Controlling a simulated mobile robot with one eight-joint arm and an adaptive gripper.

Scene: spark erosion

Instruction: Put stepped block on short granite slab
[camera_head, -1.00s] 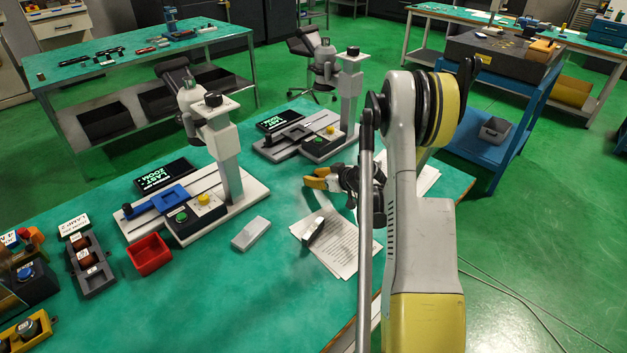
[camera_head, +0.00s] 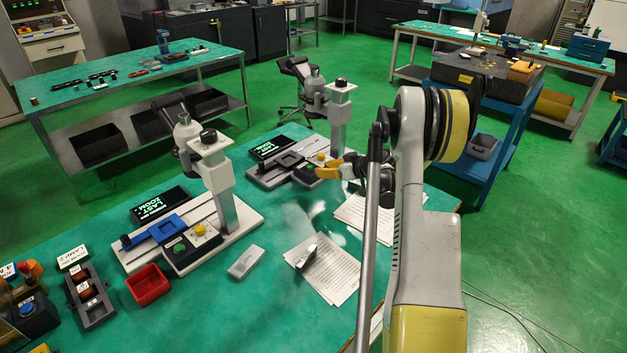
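A dark slab that looks like granite (camera_head: 452,78) lies on a blue stand at the back right, with an orange block and small parts on it. I cannot tell for sure that it is the short slab. A light grey block (camera_head: 246,262) lies on the near green table, right of the front microscope stand. A small dark and silver piece (camera_head: 306,257) stands on printed sheets to its right. I cannot tell which piece is the stepped block. My gripper (camera_head: 326,170) has yellow fingers pointing left, above the near table by the rear microscope stand. No held object shows; the finger gap is unclear.
Two microscope stands, the front one (camera_head: 222,205) and the rear one (camera_head: 340,110), rise from the near table. A red bin (camera_head: 149,284) and dark control boxes (camera_head: 89,296) are at left. Green floor lies between the near table and the blue stand (camera_head: 495,140).

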